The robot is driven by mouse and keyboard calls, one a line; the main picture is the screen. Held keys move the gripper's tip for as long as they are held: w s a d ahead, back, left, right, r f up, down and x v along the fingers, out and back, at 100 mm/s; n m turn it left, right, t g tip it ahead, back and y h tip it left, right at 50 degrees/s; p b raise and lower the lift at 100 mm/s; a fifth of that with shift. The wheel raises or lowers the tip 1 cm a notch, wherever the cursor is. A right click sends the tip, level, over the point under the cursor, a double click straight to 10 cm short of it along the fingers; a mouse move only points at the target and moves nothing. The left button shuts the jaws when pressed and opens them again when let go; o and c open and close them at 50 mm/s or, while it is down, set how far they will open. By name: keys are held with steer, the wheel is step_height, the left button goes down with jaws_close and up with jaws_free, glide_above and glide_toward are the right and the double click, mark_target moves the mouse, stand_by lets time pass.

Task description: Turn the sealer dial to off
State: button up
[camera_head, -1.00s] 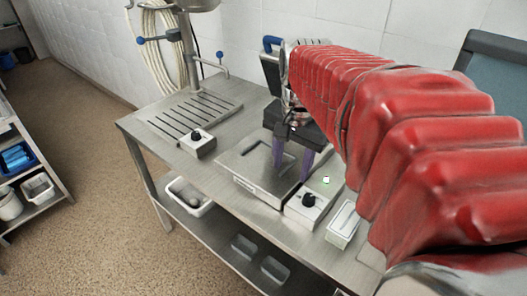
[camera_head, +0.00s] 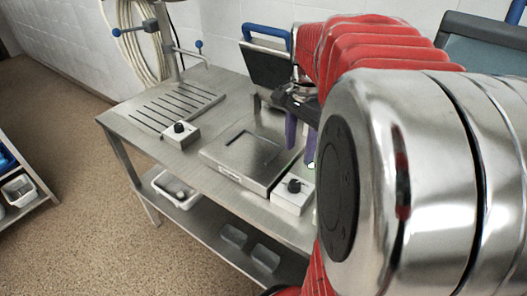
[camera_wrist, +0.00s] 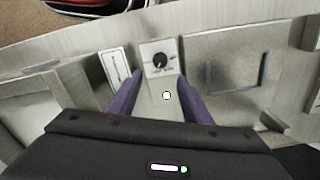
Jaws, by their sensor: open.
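A white box (camera_head: 292,199) with a black dial (camera_head: 294,186) stands at the right front corner of a flat metal plate unit (camera_head: 228,157). In the wrist view the dial (camera_wrist: 159,60) sits on its light face (camera_wrist: 148,50) with small markings, too small to read. My gripper (camera_head: 301,143) is open and empty, its purple fingers pointing down behind the dial box. In the wrist view my fingers (camera_wrist: 160,98) are apart, with the dial ahead of them and between their lines, not touched.
A second box with a black dial (camera_head: 179,127) stands left, beside a slotted drain plate (camera_head: 150,118). A raised dark lid with a blue handle (camera_head: 262,33) is behind the plate unit. A white labelled container (camera_wrist: 115,66) is beside the dial box.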

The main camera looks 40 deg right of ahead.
mark_target(295, 184)
step_height(295, 184, down, 12)
steer(key=shift+f, duration=0.1)
stand_by(0.5)
steer(key=shift+c, duration=0.6)
steer(key=c, duration=0.9)
steer(key=shift+a, duration=0.2)
steer(key=shift+c, duration=0.2)
steer(key=shift+d, duration=0.15)
